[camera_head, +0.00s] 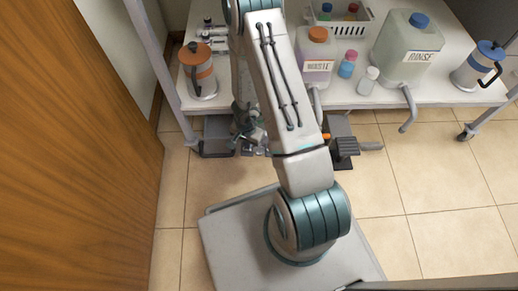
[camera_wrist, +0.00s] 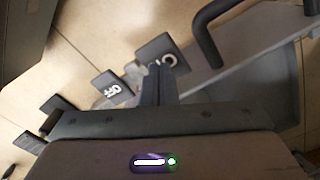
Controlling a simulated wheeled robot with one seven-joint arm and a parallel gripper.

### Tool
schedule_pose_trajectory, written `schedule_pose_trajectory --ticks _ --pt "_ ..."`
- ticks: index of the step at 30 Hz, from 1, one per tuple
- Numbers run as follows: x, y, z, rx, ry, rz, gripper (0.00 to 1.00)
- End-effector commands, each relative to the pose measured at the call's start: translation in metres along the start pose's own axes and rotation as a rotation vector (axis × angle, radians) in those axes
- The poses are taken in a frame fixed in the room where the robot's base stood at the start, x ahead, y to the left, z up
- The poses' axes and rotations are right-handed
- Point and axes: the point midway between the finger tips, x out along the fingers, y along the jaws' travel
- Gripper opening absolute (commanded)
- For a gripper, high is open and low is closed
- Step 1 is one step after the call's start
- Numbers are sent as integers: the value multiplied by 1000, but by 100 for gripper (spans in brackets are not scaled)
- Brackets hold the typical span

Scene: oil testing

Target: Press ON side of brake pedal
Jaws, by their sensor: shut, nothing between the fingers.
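In the wrist view, the brake pedal shows two dark pads with white lettering. The ON pad (camera_wrist: 160,46) is at upper centre, its label partly covered by my fingers. The OFF pad (camera_wrist: 112,89) lies to its left and a little lower. My gripper (camera_wrist: 158,78) is shut and empty, and its fingertips overlap the lower edge of the ON pad in the picture. I cannot tell whether they touch it. In the head view my arm hides much of the area under the table.
A white table (camera_head: 350,101) holds a waste container (camera_head: 318,66), a rinse container (camera_head: 405,50), small bottles and metal cans. A wooden door (camera_head: 75,150) stands at left. A dark curved bar (camera_wrist: 208,38) is right of the pads. Tiled floor (camera_head: 395,180) is clear at right.

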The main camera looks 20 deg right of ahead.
Motion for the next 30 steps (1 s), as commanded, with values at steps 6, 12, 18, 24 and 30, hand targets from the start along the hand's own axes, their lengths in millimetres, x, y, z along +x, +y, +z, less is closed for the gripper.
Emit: schedule_pose_trajectory --ticks 6,12,18,24,30 --pt "4 0 0 -1 0 0 0" --pt "7 0 0 -1 0 0 0" --pt "10 0 0 0 0 0 0" --pt "13 0 0 1 1 1 0" --pt "16 1 0 1 1 1 0"
